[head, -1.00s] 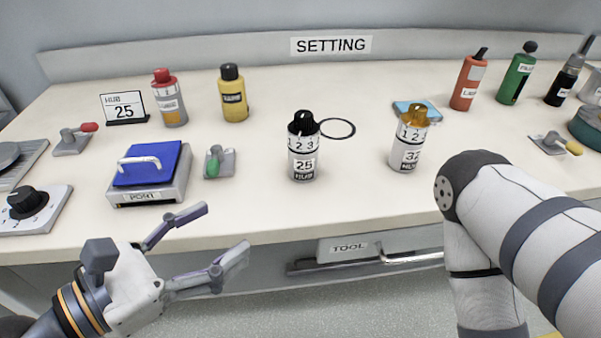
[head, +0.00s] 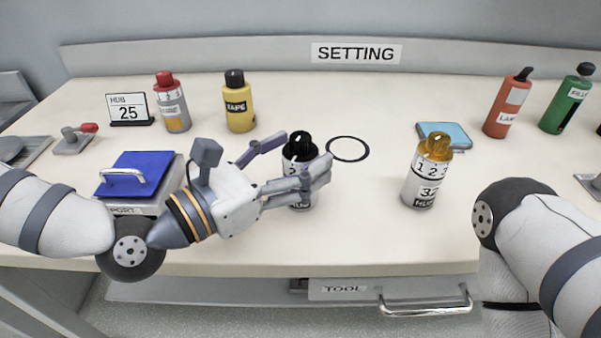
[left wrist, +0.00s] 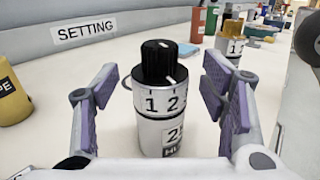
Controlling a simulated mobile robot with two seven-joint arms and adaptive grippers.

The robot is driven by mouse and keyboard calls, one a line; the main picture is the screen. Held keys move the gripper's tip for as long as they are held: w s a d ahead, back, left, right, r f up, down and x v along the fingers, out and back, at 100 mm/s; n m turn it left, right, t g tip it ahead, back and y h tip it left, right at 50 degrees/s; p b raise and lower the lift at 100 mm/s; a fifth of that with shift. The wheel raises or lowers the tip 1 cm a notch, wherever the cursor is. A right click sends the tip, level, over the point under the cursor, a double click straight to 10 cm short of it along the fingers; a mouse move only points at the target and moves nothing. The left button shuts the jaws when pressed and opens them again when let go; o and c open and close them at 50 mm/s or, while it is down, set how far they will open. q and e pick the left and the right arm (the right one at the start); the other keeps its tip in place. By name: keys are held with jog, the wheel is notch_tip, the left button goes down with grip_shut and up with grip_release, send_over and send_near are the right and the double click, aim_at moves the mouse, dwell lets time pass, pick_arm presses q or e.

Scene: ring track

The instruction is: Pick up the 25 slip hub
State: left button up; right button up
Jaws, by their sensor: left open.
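The 25 slip hub (head: 300,150) is a silver cylinder with a black knob on top, standing upright on the bench. In the head view its lower part is mostly hidden behind my left gripper (head: 292,166). In the left wrist view the hub (left wrist: 160,105) stands between the two open fingers of my left gripper (left wrist: 163,105), with bare gaps at both sides. Its ring of numbers and part of its label show there. A similar hub marked 32 (head: 425,175), with an amber knob, stands upright to the right. My right gripper is out of view.
A black ring outline (head: 348,149) lies on the bench just behind the 25 hub. A blue-topped box (head: 135,175) is behind my left arm. A yellow tape bottle (head: 238,102) and a 25 sign (head: 128,109) stand at the back left. The bench between the hubs is clear.

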pick_arm(q)
jog(key=shift+w+d, duration=0.5)
jog(key=c, duration=1.4)
